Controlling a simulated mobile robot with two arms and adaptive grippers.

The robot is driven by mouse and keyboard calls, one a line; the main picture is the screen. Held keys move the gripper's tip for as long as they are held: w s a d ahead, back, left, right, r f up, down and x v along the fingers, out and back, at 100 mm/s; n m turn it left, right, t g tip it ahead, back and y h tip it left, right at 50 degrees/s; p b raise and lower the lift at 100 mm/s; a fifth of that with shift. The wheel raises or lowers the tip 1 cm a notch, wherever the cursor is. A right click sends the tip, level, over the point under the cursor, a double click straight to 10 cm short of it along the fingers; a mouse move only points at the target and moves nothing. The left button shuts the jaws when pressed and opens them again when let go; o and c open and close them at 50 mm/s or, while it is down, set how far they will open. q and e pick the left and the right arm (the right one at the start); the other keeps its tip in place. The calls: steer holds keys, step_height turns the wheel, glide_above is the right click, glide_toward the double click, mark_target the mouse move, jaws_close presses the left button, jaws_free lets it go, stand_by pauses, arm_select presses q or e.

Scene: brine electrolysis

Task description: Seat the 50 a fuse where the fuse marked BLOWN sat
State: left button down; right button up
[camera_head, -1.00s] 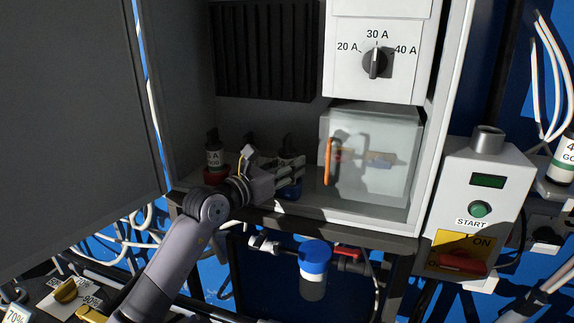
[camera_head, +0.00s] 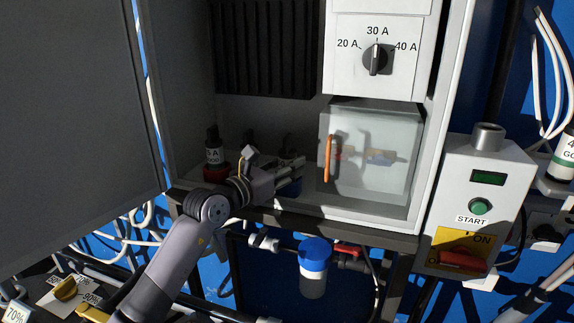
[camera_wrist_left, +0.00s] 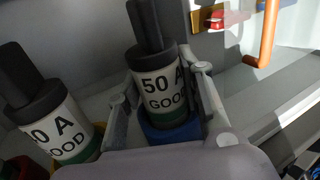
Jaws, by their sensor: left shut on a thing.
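The 50 A fuse (camera_wrist_left: 163,88), black-topped with a white "50 A GOOD" label and green band, stands upright in a blue holder (camera_wrist_left: 172,133). My left gripper (camera_wrist_left: 168,82) is shut on its label part, one finger on each side. In the head view, my left gripper (camera_head: 290,168) covers most of this fuse above the blue holder (camera_head: 291,187). A clear cover (camera_head: 397,180) with an orange handle (camera_head: 327,160) stands to the right, with red and blue parts behind it. The fuse marked BLOWN cannot be made out. My right gripper is not in view.
Another GOOD fuse (camera_wrist_left: 62,130) stands close left of the held one, its first digit unclear. A further fuse (camera_head: 214,155) stands in a red holder at the left. The cabinet's right wall and front ledge (camera_head: 330,222) bound the space. The dial panel (camera_head: 345,75) hangs above the cover.

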arm_select(q)
steer(key=c, duration=1)
jaws_free()
steer(key=shift+f, duration=0.1)
